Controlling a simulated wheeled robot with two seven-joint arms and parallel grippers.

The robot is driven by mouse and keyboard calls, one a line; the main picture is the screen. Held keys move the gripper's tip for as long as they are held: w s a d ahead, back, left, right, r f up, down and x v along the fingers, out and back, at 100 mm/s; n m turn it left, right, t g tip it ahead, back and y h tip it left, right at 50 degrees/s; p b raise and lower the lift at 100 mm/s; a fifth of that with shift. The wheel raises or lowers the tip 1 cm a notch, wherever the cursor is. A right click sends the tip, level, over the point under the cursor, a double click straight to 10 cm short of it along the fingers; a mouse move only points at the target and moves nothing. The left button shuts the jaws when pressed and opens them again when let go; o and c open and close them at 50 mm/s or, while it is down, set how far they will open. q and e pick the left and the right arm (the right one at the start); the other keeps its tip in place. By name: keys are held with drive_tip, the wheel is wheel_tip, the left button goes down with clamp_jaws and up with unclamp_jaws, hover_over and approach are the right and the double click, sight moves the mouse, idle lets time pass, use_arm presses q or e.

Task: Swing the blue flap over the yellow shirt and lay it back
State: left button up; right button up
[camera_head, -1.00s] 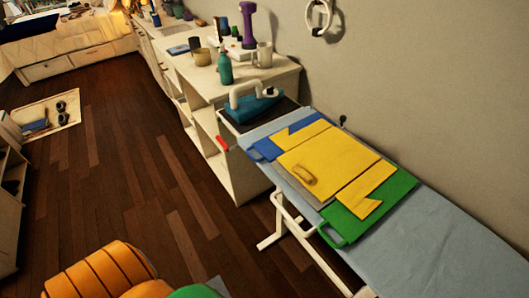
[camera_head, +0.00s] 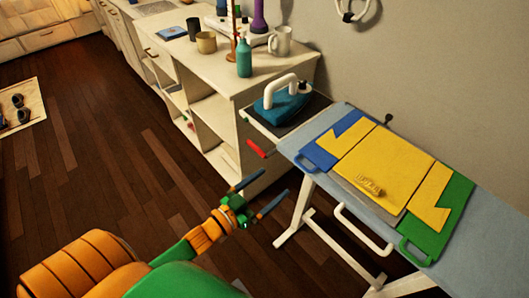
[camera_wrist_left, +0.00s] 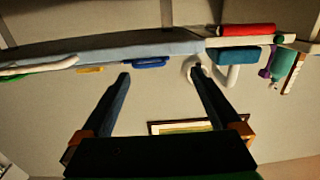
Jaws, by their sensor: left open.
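The yellow shirt (camera_head: 385,165) lies flat on a folding board on the ironing board, its sleeves spread over the side flaps. The blue flap (camera_head: 318,155) lies flat at the shirt's left end, with a handle loop at its front corner. The green flap (camera_head: 462,200) lies flat at the right end. My left gripper (camera_head: 276,181) is open and empty, in front of the ironing board and apart from the blue flap. In the left wrist view, the blue flap's handle (camera_wrist_left: 150,62) shows beyond the gap between the open fingers (camera_wrist_left: 160,74). My right gripper is out of view.
A teal iron (camera_head: 284,100) stands on a dark rest at the ironing board's left end, near the blue flap. A red item (camera_head: 257,148) sticks out below it. A cabinet holds a bottle (camera_head: 244,58) and mug (camera_head: 281,41). White legs stand under the board.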

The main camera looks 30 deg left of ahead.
sight(302, 167)
use_arm(q)
drive_tip(key=shift+m+h, duration=0.3)
drive_tip(key=w+d, duration=0.1)
drive_tip(key=w, duration=0.1)
drive_tip(key=w+d+r, duration=0.1)
drive_tip(key=w+d, duration=0.3)
drive_tip(key=shift+d+r, duration=0.15)
drive_tip(key=shift+r, duration=0.25)
drive_tip(key=shift+w+f, duration=0.1)
drive_tip(key=shift+w, duration=0.3)
drive_tip(key=shift+w+a+f, duration=0.1)
drive_tip(key=shift+a, duration=0.1)
drive_tip(key=shift+c, duration=0.8)
clamp_jaws()
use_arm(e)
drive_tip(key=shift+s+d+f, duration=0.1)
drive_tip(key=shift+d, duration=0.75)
